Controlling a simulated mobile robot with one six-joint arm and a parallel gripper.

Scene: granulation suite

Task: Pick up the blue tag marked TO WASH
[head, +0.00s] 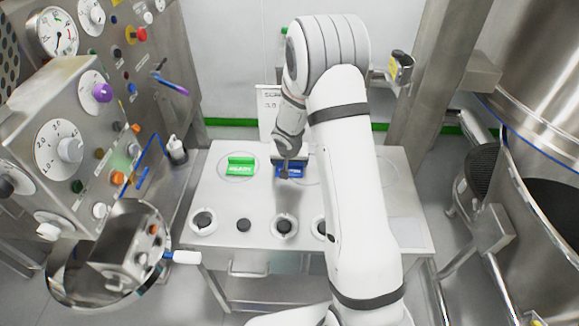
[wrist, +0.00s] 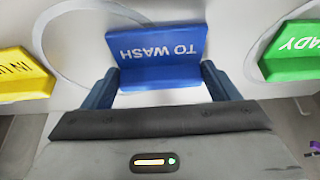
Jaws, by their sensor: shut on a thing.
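The blue tag marked TO WASH (wrist: 157,55) is between the fingers of my gripper (wrist: 160,88) in the wrist view, its white lettering upside down. The fingers close on its two ends. In the head view the blue tag (head: 291,170) is at the back of the white table, partly hidden by my gripper (head: 287,172). I cannot tell whether the tag touches the table or is just above it.
A green tag (head: 240,166) stands left of the blue one on the table (head: 265,200); the wrist view shows a yellow tag (wrist: 22,75) on the other side. Several round holders, one being (head: 284,226), line the front. A control panel (head: 75,150) stands left, steel vessels (head: 545,130) right.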

